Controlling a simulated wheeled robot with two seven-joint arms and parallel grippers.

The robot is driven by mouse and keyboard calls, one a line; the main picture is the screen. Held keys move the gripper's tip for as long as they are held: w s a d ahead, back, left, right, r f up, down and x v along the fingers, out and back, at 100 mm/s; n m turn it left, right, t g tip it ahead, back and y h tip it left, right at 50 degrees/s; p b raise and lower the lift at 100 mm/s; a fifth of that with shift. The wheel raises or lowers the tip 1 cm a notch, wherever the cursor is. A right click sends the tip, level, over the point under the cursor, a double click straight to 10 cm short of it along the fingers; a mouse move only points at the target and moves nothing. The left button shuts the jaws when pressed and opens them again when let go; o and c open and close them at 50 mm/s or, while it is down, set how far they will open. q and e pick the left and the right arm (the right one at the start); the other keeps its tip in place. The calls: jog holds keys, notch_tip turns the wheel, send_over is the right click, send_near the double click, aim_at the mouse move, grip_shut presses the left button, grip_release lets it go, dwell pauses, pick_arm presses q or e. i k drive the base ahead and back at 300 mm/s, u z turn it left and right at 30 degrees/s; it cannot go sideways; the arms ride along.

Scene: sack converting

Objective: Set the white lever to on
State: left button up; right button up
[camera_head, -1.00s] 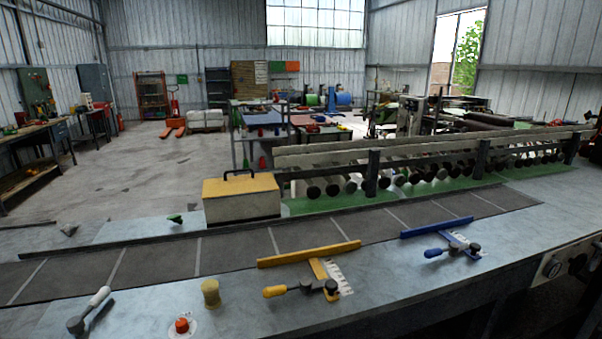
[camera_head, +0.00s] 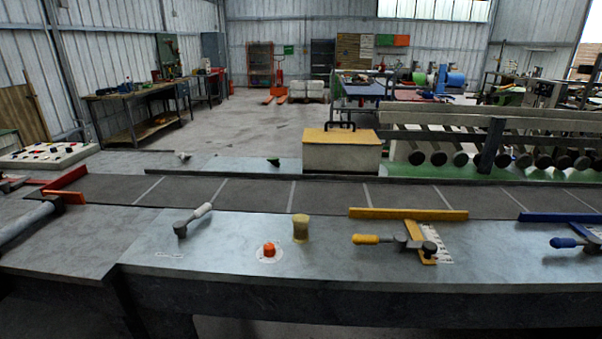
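The white lever (camera_head: 203,210) stands on the grey bench left of centre, in front of the dark belt. Its pale handle tilts up to the right from a dark pivot (camera_head: 181,229). Small lettering lies on the bench in front of it, too small to read. Neither of my grippers shows in the head view.
An orange-red button (camera_head: 268,249) and a yellowish cylinder (camera_head: 300,228) stand right of the lever. A yellow-handled lever (camera_head: 368,239) and a blue-handled one (camera_head: 564,242) are further right. A red bar (camera_head: 65,184) lies far left. The belt (camera_head: 255,192) runs behind.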

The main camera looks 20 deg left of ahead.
aim_at(179, 228)
jog(key=u, duration=1.7)
jog(key=k, duration=0.5)
jog(key=z, duration=0.05)
